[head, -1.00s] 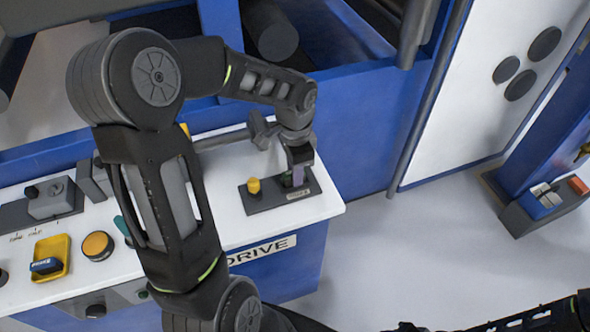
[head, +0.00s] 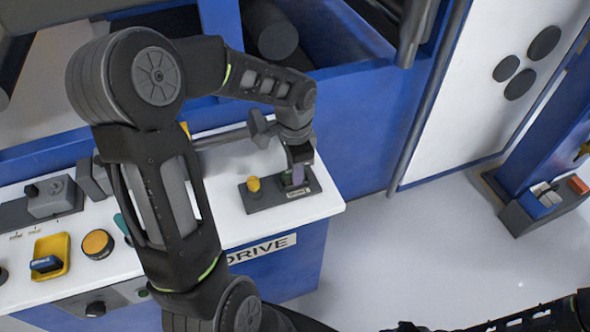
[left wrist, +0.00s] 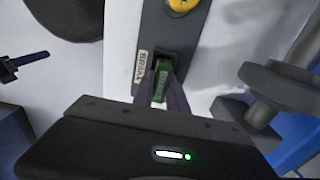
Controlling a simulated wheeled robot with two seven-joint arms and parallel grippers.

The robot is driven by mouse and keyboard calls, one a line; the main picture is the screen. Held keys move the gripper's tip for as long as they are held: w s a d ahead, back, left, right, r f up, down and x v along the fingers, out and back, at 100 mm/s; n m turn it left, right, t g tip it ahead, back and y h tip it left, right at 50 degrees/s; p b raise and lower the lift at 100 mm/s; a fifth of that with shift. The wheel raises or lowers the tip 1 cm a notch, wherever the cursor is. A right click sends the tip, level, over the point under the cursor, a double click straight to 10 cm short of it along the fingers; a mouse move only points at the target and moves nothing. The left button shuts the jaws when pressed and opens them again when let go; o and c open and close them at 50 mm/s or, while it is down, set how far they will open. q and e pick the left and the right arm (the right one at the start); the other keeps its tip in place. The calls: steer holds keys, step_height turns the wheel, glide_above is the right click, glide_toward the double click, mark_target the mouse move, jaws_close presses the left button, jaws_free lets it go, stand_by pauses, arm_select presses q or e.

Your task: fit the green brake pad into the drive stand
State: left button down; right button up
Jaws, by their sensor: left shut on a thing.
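The green brake pad (left wrist: 163,84) is held between the fingertips of my left gripper (left wrist: 161,92), which is shut on it. In the left wrist view its far end is at the dark slot of the drive stand (left wrist: 155,34). I cannot tell how deep it sits. In the head view the left gripper (head: 293,178) points down at the right part of the dark drive stand (head: 266,201), on the white console top. The fingers hide most of the pad there. My right gripper is not in view.
A yellow knob (head: 253,184) stands on the stand, left of the gripper. The console (head: 240,228) also carries a yellow tray (head: 52,257) and an orange button (head: 97,244). A dark holder (head: 518,220) with coloured blocks stands at the far right.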

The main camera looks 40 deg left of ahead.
arm_select(q)
steer(key=shift+s+f, duration=0.4)
steer(key=shift+f, duration=0.25)
steer(key=c, duration=1.2)
jaws_free()
steer(key=shift+r, duration=0.1)
steer(key=shift+w+r+p, duration=0.1)
steer(key=shift+r+p, duration=0.25)
steer(key=shift+r, duration=0.1)
steer(key=shift+c, duration=0.4)
steer(key=shift+o, duration=0.6)
steer(key=shift+r, duration=0.3)
steer(key=shift+w+r+p, duration=0.15)
steer(key=shift+r+p, duration=1.05)
steer(key=shift+r, duration=0.25)
steer(key=shift+w+r+p, duration=0.1)
steer(key=shift+r+p, duration=1.05)
steer(key=shift+r, duration=0.3)
